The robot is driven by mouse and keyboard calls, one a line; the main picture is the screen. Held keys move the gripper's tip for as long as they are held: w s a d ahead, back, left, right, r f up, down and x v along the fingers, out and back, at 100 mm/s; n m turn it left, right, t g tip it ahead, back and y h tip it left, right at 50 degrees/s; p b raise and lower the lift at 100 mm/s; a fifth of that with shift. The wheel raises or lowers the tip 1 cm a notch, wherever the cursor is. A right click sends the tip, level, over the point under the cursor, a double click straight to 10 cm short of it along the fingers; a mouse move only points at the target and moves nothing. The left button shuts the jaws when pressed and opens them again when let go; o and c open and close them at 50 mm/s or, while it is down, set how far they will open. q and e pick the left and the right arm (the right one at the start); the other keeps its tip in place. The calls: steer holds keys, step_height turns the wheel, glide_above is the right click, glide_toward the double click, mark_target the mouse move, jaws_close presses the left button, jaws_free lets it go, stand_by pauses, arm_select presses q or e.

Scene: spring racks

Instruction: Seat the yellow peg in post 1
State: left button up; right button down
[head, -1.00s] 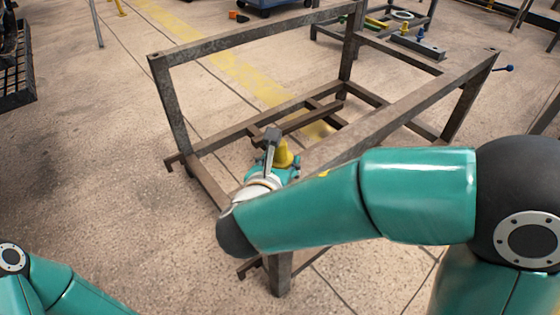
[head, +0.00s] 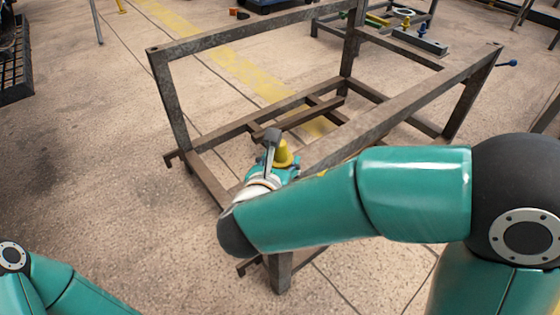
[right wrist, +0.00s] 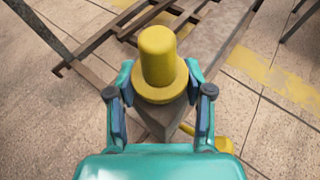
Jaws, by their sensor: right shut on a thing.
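The yellow peg (head: 283,151) stands upright in my right gripper (head: 277,163), over the near corner of the steel rack (head: 350,137). In the right wrist view the peg (right wrist: 158,52) has a rounded top and a wide collar. The two fingers of my right gripper (right wrist: 160,88) are shut on it, one on each side. A brown steel rack corner (right wrist: 166,118) lies just below the collar. The peg's lower end is hidden, so I cannot tell whether it is in a post. No post number is readable. My left gripper is out of view.
A yellow piece (right wrist: 209,137) shows beside the rack corner, partly hidden by my gripper. Open floor lies left.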

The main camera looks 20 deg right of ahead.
steer(key=shift+f+b, duration=0.55)
steer(key=shift+f, duration=0.15)
steer(key=c, duration=0.8)
jaws_free()
steer(key=o, duration=0.4)
steer(key=shift+o, duration=0.2)
steer(key=shift+s+a, duration=0.1)
steer(key=shift+s, duration=0.05)
steer(key=v, duration=0.7)
steer(key=shift+s, duration=0.15)
